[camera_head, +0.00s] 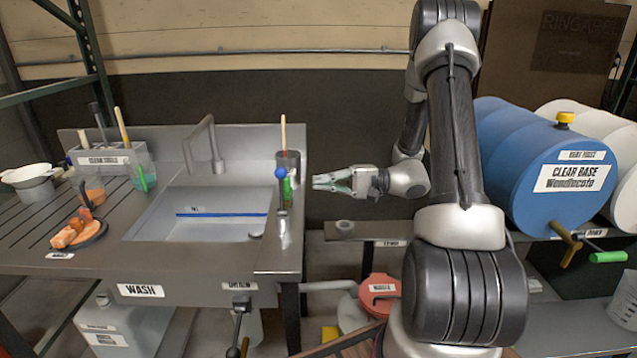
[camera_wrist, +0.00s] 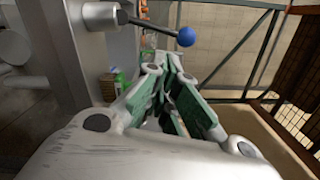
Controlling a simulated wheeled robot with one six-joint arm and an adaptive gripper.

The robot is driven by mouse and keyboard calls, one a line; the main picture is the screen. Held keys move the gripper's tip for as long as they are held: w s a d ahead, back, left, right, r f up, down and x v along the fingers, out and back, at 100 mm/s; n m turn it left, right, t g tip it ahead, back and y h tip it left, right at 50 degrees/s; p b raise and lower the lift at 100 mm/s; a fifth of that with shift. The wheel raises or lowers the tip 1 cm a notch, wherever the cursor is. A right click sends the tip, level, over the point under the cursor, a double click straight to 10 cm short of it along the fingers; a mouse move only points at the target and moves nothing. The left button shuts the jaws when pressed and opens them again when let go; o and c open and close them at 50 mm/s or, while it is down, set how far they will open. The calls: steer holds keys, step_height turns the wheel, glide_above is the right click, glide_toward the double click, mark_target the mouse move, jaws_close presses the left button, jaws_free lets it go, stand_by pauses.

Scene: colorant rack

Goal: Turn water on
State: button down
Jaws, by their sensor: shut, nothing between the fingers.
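The sink (camera_head: 140,250) is a grey metal basin with a bent faucet (camera_head: 203,140) at its back. No stream shows under the spout. A lever with a blue ball knob (camera_head: 281,172) stands at the right side of the sink. The knob also shows in the wrist view (camera_wrist: 186,36), at the end of a dark rod from a grey mount. My gripper (camera_head: 318,183) is to the right of the knob, pointing left, apart from it. In the wrist view my gripper (camera_wrist: 172,75) has its green-padded fingers together, empty, with the knob just beyond the tips.
A black-handled valve (camera_head: 240,305) hangs below the sink's front. A cup with a brush (camera_head: 287,160) stands behind the knob. Tool containers (camera_head: 95,160) and orange pieces (camera_head: 75,230) sit on the left drainboard. A blue drum (camera_head: 530,160) lies at right, beyond my arm.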

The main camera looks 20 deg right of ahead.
mark_target(282, 190)
steer(key=x, duration=0.7)
steer(key=shift+a, duration=0.2)
steer(key=shift+s+a+r+n, duration=0.15)
steer(key=shift+s+r+n, duration=0.1)
steer(key=shift+n, duration=0.45)
steer(key=s+a+n, duration=0.3)
steer(key=s+n, duration=0.4)
steer(key=n, duration=0.3)
steer(key=shift+r+n+h, duration=0.3)
steer(key=shift+r+h, duration=0.1)
steer(key=shift+s, duration=0.1)
stand_by(0.3)
stand_by(0.4)
